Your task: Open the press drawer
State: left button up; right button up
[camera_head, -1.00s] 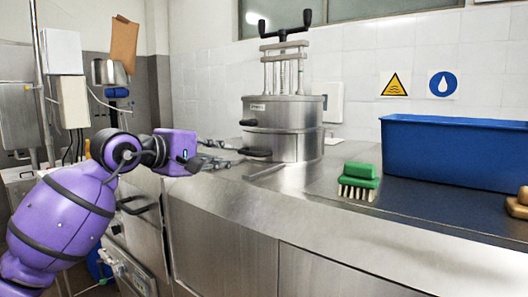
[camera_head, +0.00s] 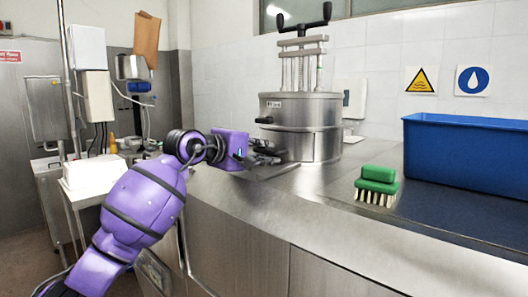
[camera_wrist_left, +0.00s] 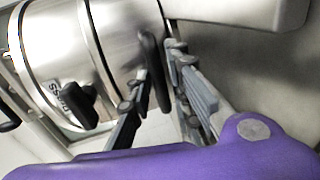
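The press (camera_head: 312,140) is a steel drum on the counter, with black crank handles on top. Its upper black handle (camera_head: 264,120) shows on the left side of the drum. In the left wrist view, the press (camera_wrist_left: 70,40) bears a "PRESS" label beside this upper handle (camera_wrist_left: 80,104). A lower black handle (camera_wrist_left: 152,70) stands between the two fingers of my left gripper (camera_wrist_left: 157,62). The fingers are spread with gaps beside the handle. In the head view, my left gripper (camera_head: 268,153) covers the lower handle. My right gripper is out of view.
A green brush (camera_head: 377,180) lies on the steel counter right of the press. A blue bin (camera_head: 465,155) stands farther right. A white box (camera_head: 93,172) sits on a stand at the left. The counter's front edge runs below my left gripper.

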pick_arm(q)
grip_shut()
jog(key=shift+w, duration=0.1)
dwell(0.3)
